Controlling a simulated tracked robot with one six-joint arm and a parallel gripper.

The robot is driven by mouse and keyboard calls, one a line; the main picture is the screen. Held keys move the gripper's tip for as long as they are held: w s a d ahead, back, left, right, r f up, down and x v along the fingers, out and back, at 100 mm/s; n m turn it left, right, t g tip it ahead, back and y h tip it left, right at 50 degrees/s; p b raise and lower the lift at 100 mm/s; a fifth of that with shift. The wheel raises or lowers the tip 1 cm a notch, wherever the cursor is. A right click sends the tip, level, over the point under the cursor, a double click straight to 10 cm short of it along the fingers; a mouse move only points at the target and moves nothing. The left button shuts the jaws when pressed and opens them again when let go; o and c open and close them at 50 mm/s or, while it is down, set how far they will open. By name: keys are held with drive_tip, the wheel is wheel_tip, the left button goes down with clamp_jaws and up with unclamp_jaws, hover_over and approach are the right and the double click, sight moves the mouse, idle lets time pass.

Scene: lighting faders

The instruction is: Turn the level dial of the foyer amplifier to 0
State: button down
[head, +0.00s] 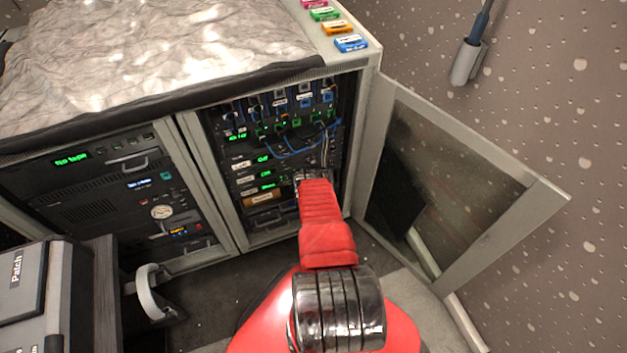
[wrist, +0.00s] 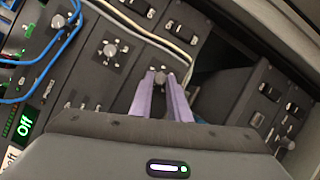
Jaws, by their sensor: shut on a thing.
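My gripper (wrist: 161,79) has two pale purple fingers in the wrist view, shut on a small grey dial (wrist: 160,75) on a dark rack unit. I cannot read its setting or any name beside it. Another round dial (wrist: 110,49) with small marks around it sits on the unit to its upper left. A green "Off" display (wrist: 22,127) shows at the lower left. In the head view my red arm reaches into the open rack cabinet (head: 237,225) and hides the dials. Several small green displays (head: 264,174) with white labels show left of it; the labels are too small to read.
A glass cabinet door (head: 460,190) stands open to the right. Blue cables (head: 290,155) hang across the rack above my arm; in the wrist view a blue cable (wrist: 45,68) and pale cables (wrist: 150,35) pass near the fingers. A closed equipment bay (head: 85,205) stands to the left.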

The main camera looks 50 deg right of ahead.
drive_tip(key=shift+a+f+n+t, duration=0.1)
drive_tip(key=shift+f+n+t, duration=0.25)
drive_tip(key=shift+n, duration=0.55)
drive_tip(key=c, duration=2)
unclamp_jaws()
drive_tip(key=o, duration=0.3)
drive_tip(key=shift+r, duration=0.15)
drive_tip(key=shift+o, duration=0.2)
drive_tip(key=v, duration=0.7)
drive_tip(key=shift+s+a, duration=0.1)
